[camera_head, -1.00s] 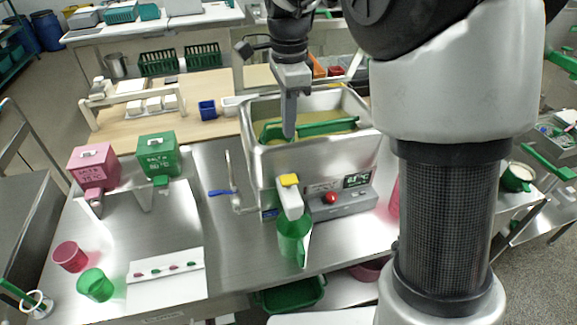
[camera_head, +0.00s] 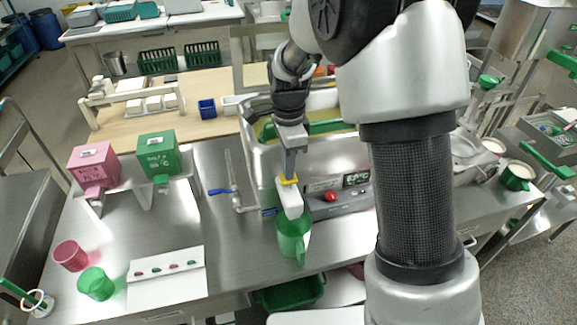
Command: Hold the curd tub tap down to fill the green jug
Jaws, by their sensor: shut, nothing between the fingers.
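The green jug (camera_head: 291,240) stands upright on the steel bench, under the white spout (camera_head: 291,203) on the front of the steel curd tub (camera_head: 264,165). The tap's yellow top (camera_head: 287,181) sits at the upper end of the spout. My gripper (camera_head: 290,176) is shut and empty, pointing down with its tips at the yellow top. I cannot tell whether they touch it or press it. I see no stream, and the jug's inside is mostly hidden.
A control box with a red button (camera_head: 331,196) and a display sits right of the tap. A blue-handled valve (camera_head: 220,191) is to the left. Pink (camera_head: 95,166) and green (camera_head: 158,154) boxes, two cups and a white card (camera_head: 166,277) are farther left.

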